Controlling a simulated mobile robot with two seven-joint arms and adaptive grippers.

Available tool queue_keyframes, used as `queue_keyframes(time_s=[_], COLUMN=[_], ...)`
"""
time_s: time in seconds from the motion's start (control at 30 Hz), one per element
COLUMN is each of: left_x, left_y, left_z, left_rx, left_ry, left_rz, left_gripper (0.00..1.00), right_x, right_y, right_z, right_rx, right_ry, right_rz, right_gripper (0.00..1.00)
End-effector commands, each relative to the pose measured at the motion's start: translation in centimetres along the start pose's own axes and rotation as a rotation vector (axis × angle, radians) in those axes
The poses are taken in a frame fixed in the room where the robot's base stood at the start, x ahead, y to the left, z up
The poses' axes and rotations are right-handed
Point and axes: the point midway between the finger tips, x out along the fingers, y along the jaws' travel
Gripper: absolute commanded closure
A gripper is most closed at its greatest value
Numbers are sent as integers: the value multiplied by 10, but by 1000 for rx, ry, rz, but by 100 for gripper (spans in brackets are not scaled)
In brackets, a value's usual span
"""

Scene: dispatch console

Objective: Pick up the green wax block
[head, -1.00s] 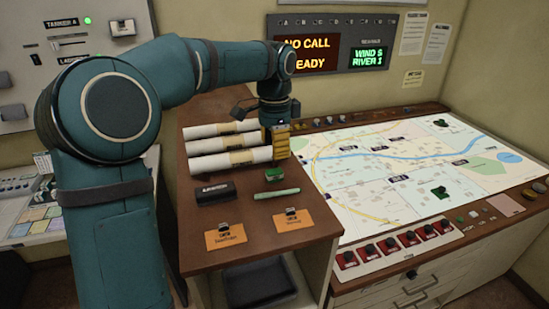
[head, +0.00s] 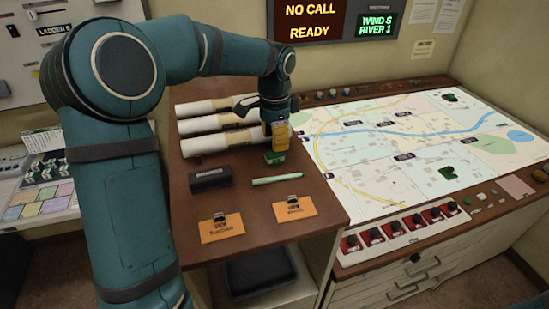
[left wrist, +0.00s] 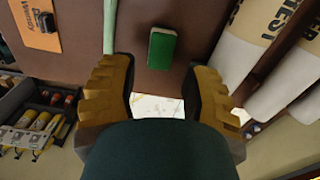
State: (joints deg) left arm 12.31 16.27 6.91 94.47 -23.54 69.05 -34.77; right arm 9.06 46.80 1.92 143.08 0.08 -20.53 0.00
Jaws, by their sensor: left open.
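The green wax block (head: 274,158) lies on the brown wooden desk top, in front of the white rolls and behind the pale green stick. My left gripper (head: 281,147), with yellow fingers, points down just above and behind the block, overlapping its top edge in the head view. In the left wrist view the fingers (left wrist: 160,68) are spread apart and empty. The block (left wrist: 162,47) shows whole there, a little beyond the fingertips and roughly centred between them. I cannot tell the exact height of the fingertips above the desk. My right gripper is in neither view.
Three white rolls (head: 205,145) lie behind the block. A dark case (head: 211,178) and a pale green stick (head: 277,180) lie in front. Two orange cards (head: 221,228) are nearer the front edge. The lit map table (head: 400,150) is to the right.

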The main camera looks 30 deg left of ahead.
Motion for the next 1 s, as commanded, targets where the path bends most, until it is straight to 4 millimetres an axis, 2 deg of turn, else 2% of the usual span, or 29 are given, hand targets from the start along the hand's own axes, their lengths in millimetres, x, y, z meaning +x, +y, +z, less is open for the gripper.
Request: queue_keyframes(time_s=[0.17, 0.43, 0.77, 0.8, 0.87, 0.9, 0.93, 1.0], left_x=[12, 49, 56, 56, 56, 55, 55, 55], left_y=[0, -2, -2, -2, -2, -2, -2, -2], left_z=[0, 0, 0, 0, 0, 0, 0, 0], left_rx=[-1, -1, -1, -1, -1, -1, -1, -1], left_ry=[-1, -2, 1, 1, 1, 1, 1, 1], left_rz=[2, 1, -1, -1, -1, -1, -1, -1], left_gripper=[53, 53, 53, 57, 78, 92, 100, 100], right_x=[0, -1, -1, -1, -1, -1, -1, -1], right_y=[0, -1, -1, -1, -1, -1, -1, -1], right_z=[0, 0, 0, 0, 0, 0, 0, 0], right_rx=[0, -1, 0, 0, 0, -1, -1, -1], right_ry=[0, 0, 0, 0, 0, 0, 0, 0], right_rz=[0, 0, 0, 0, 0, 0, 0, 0], right_gripper=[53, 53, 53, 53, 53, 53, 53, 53])
